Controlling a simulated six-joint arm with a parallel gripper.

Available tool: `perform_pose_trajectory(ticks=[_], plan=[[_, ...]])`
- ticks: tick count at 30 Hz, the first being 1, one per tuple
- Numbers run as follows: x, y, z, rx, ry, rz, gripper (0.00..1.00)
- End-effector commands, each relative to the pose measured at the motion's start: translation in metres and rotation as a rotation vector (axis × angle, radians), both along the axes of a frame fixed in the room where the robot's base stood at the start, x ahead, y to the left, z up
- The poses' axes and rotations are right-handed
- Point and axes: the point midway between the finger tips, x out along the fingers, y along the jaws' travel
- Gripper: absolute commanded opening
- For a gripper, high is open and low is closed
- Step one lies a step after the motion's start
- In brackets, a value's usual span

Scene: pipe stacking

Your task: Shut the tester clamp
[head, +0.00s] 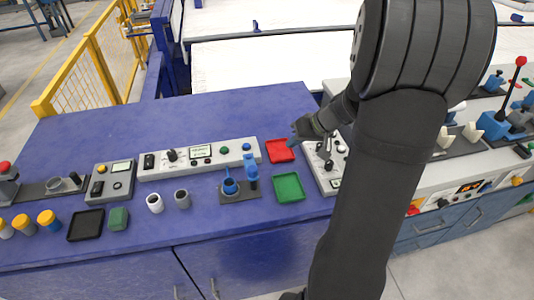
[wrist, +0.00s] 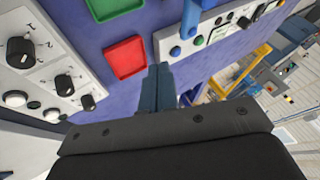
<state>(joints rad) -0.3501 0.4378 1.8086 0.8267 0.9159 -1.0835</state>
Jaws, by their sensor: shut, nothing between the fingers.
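A blue clamp-like fixture (head: 230,186) with a ring-shaped part and an upright blue post (head: 250,172) stands on a dark base plate in front of the long control panel. The blue post also shows at the top of the wrist view (wrist: 190,18). I cannot tell for certain whether this is the tester clamp, as a blue device with white jaws and a red-knobbed lever (head: 508,108) stands at the far right. My gripper (head: 297,130) is shut and empty above the table by the red tray, apart from both devices. Its closed fingers show in the wrist view (wrist: 163,72).
A red tray (head: 280,151) and a green tray (head: 289,187) lie right of the fixture. A long panel (head: 200,158) stands behind it, and a knobbed panel (head: 327,165) stands right. White and grey cups (head: 155,203) stand left. The blue tabletop behind the long panel is clear.

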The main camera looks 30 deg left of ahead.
Motion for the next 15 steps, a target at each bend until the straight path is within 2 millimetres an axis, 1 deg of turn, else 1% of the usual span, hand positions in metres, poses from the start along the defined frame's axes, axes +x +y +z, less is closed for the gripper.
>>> perform_pose_trajectory(ticks=[2,5,15], plan=[[0.000,0.001,-0.005,0.003,0.006,-0.013,0.00],[-0.001,0.009,-0.014,0.002,0.007,-0.010,0.00],[-0.006,0.051,-0.069,0.001,0.006,-0.006,0.00]])
